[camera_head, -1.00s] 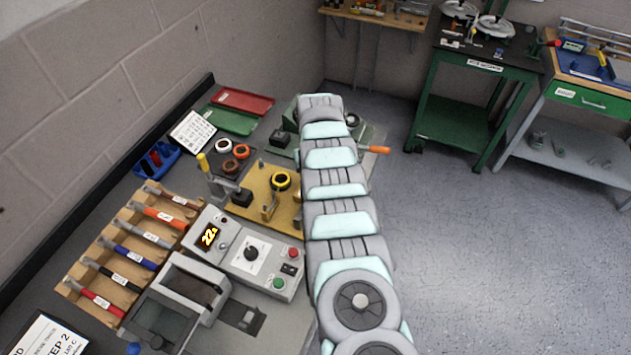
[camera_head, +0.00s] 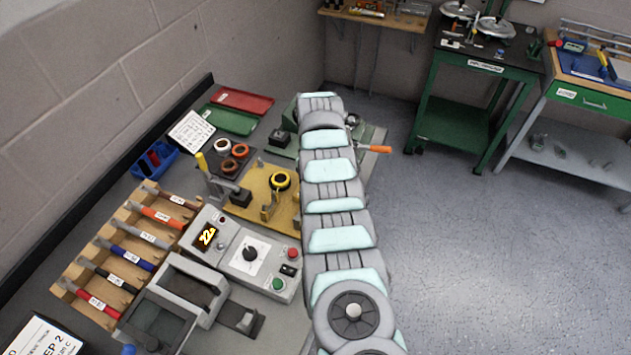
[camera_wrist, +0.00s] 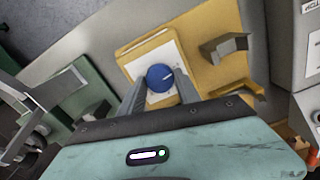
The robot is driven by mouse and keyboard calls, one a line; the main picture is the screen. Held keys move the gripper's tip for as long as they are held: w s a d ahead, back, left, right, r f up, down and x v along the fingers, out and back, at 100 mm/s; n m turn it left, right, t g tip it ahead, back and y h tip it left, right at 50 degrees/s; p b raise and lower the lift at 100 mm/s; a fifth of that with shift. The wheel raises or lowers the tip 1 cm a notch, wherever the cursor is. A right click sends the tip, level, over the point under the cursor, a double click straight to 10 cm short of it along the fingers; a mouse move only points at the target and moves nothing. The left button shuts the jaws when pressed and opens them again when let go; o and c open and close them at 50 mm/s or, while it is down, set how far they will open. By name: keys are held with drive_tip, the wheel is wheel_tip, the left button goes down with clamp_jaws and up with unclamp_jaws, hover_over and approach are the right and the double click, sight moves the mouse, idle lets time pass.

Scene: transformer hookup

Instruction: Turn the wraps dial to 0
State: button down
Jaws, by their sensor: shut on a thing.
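A round blue dial (camera_wrist: 160,78) with a pale pointer line sits on a white card on the yellow board (camera_wrist: 205,72) in the wrist view. The pointer line runs toward the upper right. My gripper (camera_wrist: 160,93) has its fingers on both sides of the dial and is shut on it. Any numbers on the card are too small to read. In the head view my arm covers the blue dial and my gripper. The yellow board (camera_head: 285,210) shows there to the left of my arm.
A grey control box (camera_head: 215,257) with a lit display, a black knob (camera_head: 250,254) and buttons stands in front of the yellow board. A wooden rack (camera_head: 125,240) of coloured tools stands to its left.

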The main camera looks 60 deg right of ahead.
drive_tip(key=shift+n, duration=0.3)
drive_tip(key=c, duration=0.9)
unclamp_jaws()
drive_tip(key=shift+o, duration=0.2)
wheel_tip(320, 180, up, 11)
drive_tip(key=shift+b, duration=0.3)
drive_tip(key=shift+f, duration=0.15)
